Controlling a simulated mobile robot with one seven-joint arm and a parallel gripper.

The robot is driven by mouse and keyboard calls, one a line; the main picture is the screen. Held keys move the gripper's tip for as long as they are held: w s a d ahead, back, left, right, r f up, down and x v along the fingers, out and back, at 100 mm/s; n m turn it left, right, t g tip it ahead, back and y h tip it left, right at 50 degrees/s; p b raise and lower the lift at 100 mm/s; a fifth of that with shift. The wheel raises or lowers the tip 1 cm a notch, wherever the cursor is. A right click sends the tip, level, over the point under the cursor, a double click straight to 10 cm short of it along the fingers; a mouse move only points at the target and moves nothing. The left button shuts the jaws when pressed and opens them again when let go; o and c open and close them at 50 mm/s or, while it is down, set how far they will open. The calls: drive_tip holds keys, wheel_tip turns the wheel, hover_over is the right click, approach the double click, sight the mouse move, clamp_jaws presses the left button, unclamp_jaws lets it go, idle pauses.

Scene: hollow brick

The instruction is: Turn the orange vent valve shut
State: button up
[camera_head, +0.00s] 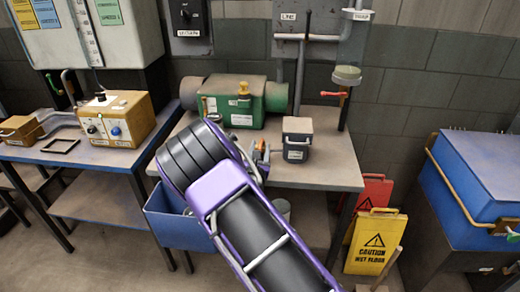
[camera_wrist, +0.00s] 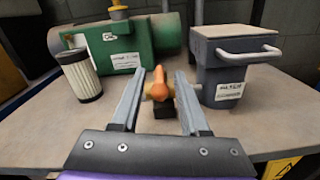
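The orange vent valve handle (camera_wrist: 159,82) shows in the middle of the wrist view, pointing towards the camera. It sits on a brass-coloured body with a dark block below, on the workbench. My gripper (camera_wrist: 161,76) is open, with one finger on each side of the handle. Gaps show between the fingers and the orange handle, so I see no grip on it. In the head view my arm reaches over the bench front, and a small orange spot (camera_head: 261,145) shows beside my gripper (camera_head: 256,153). My arm hides much of the valve area there.
A green housing (camera_head: 232,105) with a yellow knob stands behind the valve. A grey lidded filter box (camera_head: 297,140) is close on the right. A white pleated cartridge (camera_wrist: 80,76) stands on the left. A pipe with a red lever (camera_head: 333,94) rises further right.

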clamp_jaws()
idle(1.3)
